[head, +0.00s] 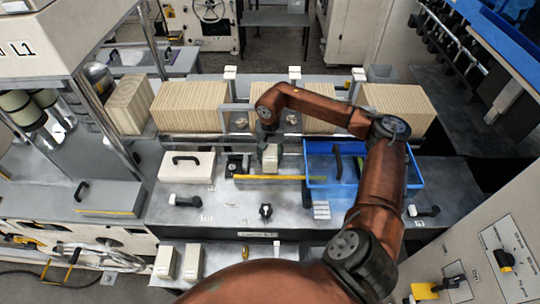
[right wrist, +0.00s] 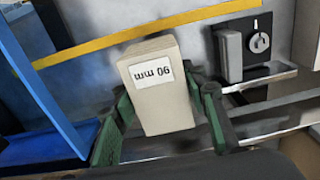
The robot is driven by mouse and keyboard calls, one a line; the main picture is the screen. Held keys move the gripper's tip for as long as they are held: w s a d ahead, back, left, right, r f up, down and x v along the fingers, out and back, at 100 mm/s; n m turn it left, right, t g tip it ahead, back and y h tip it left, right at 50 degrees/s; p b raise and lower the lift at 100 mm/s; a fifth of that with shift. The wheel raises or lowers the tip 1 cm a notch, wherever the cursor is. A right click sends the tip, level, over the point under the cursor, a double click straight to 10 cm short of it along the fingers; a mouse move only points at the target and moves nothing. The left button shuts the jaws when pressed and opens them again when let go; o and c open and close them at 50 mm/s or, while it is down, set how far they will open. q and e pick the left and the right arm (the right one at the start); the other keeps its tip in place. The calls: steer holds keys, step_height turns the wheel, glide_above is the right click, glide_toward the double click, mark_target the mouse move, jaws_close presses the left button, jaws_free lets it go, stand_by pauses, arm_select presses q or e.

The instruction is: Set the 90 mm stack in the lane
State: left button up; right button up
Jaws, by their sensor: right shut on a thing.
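The 90 mm stack (right wrist: 160,95) is a beige block with a white label that reads "90 mm" upside down in the right wrist view. It also shows in the head view (head: 270,158), small, near the back of the grey bench. My right gripper (right wrist: 160,125) has a green-padded finger on each side of the stack and is shut on it. In the head view the gripper (head: 269,146) is over the stack, just behind the yellow strip. I cannot tell whether the stack's underside touches the bench. My left gripper is out of view.
A blue tray (head: 318,183) with dark items is right of the stack. A small dark knob unit (head: 236,165) and a white handled box (head: 187,168) are left. Large beige packs (head: 190,107) stand behind metal rails. Two beige blocks (head: 193,263) stand on the front shelf.

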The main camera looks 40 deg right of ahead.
steer(key=shift+f+b, duration=0.35)
steer(key=shift+f, duration=0.4)
steer(key=shift+f+b, duration=0.65)
steer(key=shift+f, duration=0.2)
steer(key=shift+f+b, duration=0.45)
steer(key=shift+f, duration=0.1)
steer(key=shift+w+f+b, duration=0.1)
steer(key=shift+f+b, duration=0.2)
steer(key=shift+f, duration=0.1)
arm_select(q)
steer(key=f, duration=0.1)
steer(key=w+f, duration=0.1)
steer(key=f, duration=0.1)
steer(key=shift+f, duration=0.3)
arm_select(e)
steer(key=o, duration=1.3)
steer(key=shift+c, duration=0.2)
steer(key=shift+o, duration=0.2)
